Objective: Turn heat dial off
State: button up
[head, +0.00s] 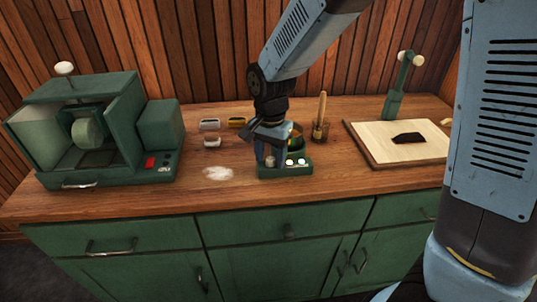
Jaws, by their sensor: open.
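A small green heater unit (287,172) stands near the front edge of the wooden counter, with a round pot (297,139) on it, partly behind my gripper. Its front face has a pale round knob, likely the heat dial (270,161), at the left and two small lit lights (296,161) to the right. My gripper (268,158) points down at the left part of the unit, open, with its fingers at the knob. I cannot tell whether the fingers touch the knob. The dial's setting is too small to read.
A green machine with a red switch (151,162) stands at the left. Small blocks (211,141) and a white powdery patch (218,173) lie between. A jar with a brush (320,128) stands just right of the heater. A pale board (373,150) with a dark piece lies at the right.

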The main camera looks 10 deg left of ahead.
jog(key=shift+c, duration=0.4)
jog(key=c, duration=0.9)
jog(key=shift+a, duration=0.25)
grip_shut()
jog(key=shift+d, duration=0.15)
